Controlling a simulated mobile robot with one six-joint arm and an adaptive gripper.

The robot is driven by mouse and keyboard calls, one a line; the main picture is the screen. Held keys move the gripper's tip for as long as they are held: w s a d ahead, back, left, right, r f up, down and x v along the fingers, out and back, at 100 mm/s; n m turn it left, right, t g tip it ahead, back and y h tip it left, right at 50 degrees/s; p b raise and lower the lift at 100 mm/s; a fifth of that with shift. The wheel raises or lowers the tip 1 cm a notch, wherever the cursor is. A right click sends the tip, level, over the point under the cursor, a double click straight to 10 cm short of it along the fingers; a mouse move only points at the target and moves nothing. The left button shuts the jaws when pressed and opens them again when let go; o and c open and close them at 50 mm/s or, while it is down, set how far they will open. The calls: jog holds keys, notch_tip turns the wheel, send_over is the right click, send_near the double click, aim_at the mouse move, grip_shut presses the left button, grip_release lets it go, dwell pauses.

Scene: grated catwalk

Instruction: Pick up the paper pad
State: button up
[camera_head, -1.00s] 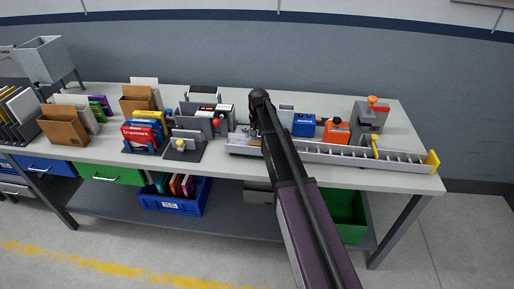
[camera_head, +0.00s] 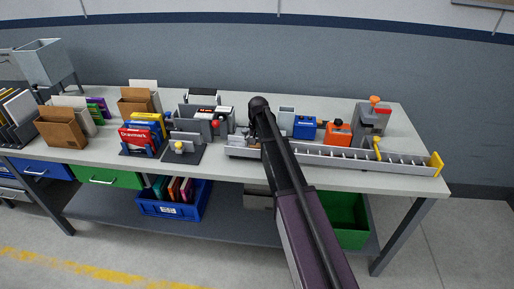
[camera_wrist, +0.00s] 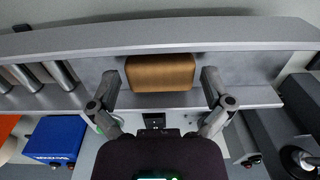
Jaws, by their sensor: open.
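A brown block-shaped item, which looks like the paper pad (camera_wrist: 160,73), lies in a grey metal channel in the wrist view. My gripper (camera_wrist: 158,84) is open, with one finger to the left of the brown item and one to the right. A gap shows on each side, and I cannot tell whether the fingertips reach down to its height. In the head view my own arm hides the brown item and most of the gripper.
The long grey channel (camera_head: 355,158) runs along the bench's front edge, with metal rollers (camera_wrist: 62,73) in the wrist view. A blue box (camera_head: 304,126) and an orange box (camera_head: 338,132) stand behind it. Holders with books and folders (camera_head: 140,137) fill the left side.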

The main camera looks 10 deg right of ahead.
jog(key=c, duration=0.5)
jog(key=shift+r, duration=0.2)
notch_tip(320, 180, up, 4)
jog(key=p, duration=0.4)
jog(key=shift+f, duration=0.25)
jog(key=s, duration=1)
jog(key=s+r+p, duration=0.1)
jog(key=s, duration=0.5)
jog(key=shift+a, duration=0.4)
